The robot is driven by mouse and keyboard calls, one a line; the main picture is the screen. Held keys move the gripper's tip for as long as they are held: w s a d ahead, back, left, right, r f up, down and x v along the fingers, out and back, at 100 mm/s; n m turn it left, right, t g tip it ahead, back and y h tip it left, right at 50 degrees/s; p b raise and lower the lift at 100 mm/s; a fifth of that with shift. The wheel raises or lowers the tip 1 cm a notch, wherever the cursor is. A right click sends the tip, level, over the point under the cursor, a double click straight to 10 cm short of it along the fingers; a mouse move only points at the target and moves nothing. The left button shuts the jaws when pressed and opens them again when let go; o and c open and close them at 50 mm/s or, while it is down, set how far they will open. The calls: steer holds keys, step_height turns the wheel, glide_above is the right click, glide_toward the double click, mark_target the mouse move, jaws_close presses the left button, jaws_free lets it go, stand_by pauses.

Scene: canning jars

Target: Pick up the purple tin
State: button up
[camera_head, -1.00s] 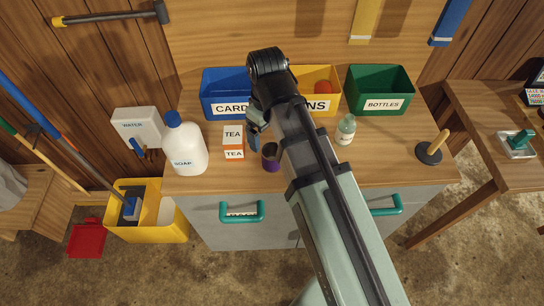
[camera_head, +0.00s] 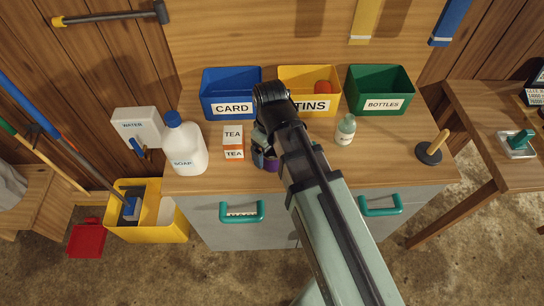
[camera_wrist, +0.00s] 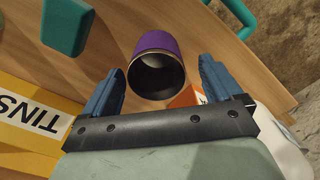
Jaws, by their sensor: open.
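The purple tin (camera_wrist: 158,42) stands on the wooden counter, with its dark open mouth towards the wrist camera. In the head view the purple tin (camera_head: 271,164) shows only in part near the counter's front edge, behind my gripper (camera_head: 262,150). In the wrist view my gripper (camera_wrist: 162,92) is open, with one blue finger on each side of the tin's near end. The tin lies between and slightly beyond the fingertips. A gap shows on both sides, and nothing is held.
The orange and white tea box (camera_head: 233,143) stands just left of the tin, with the soap bottle (camera_head: 184,146) further left. A glass bottle (camera_head: 345,130) stands to the right. The blue card bin (camera_head: 230,88), yellow tins bin (camera_head: 326,103) and green bottles bin (camera_head: 380,87) line the back.

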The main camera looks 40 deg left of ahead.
mark_target(272, 150)
steer(key=shift+w+d+f, duration=0.1)
steer(key=shift+w+f, duration=0.05)
steer(key=shift+f, duration=1.6)
steer(key=c, duration=1.1)
steer(key=shift+r, duration=0.2)
